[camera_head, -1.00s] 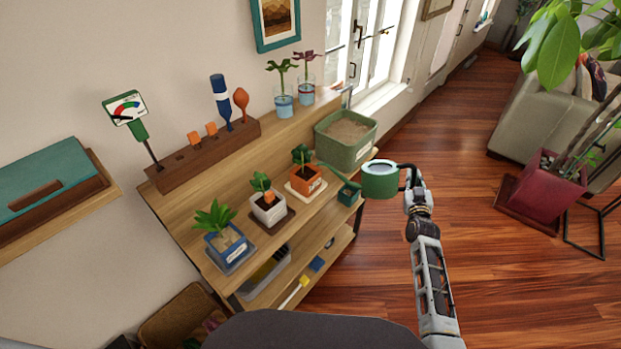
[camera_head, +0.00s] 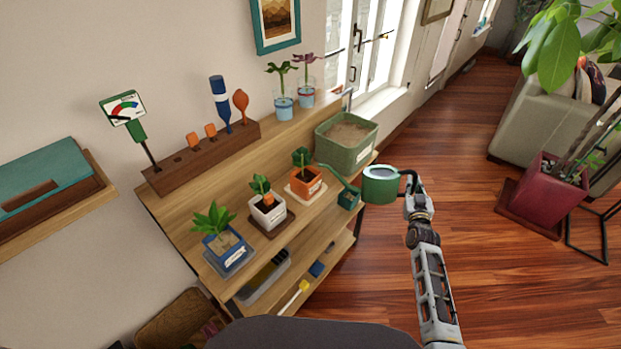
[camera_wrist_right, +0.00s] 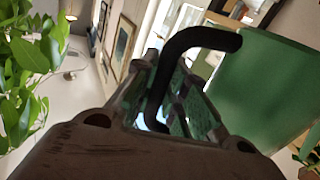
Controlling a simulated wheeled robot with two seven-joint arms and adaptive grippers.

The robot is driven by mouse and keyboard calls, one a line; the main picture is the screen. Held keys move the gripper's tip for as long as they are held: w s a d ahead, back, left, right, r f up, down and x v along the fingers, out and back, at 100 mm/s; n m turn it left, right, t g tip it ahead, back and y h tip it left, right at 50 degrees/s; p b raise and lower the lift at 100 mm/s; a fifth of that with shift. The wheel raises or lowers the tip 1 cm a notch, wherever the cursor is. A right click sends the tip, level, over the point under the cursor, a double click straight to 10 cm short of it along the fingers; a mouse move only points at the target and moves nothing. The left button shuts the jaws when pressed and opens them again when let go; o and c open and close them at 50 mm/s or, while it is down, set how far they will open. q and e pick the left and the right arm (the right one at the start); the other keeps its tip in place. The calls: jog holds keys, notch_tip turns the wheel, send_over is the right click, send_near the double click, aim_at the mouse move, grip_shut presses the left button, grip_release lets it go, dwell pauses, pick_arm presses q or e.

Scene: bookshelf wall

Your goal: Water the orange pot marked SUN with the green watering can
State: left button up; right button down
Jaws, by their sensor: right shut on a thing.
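The green watering can (camera_head: 380,187) is in the air beside the shelf's right end, its opening facing up. My right gripper (camera_head: 411,186) is shut on its dark handle, which shows in the right wrist view (camera_wrist_right: 196,40) beside the green can body (camera_wrist_right: 265,88). The spout reaches left, its tip close to the right side of the orange pot (camera_head: 304,190); I cannot tell whether it is over the rim. The pot stands upright on a cream saucer with a small plant in it. Its label is too small to read. No water shows. My left gripper is not in view.
A green soil planter (camera_head: 347,153) is behind. A white pot (camera_head: 267,212) and a blue pot (camera_head: 228,254) stand to the left. Open floor lies to the right.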

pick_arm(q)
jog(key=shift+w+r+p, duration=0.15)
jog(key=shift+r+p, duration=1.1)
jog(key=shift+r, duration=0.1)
pick_arm(e)
jog(key=d+r, duration=0.4)
jog(key=d, duration=0.3)
jog(key=shift+s+d+r, duration=0.15)
jog(key=shift+s+d, duration=0.15)
jog(key=shift+d, duration=0.05)
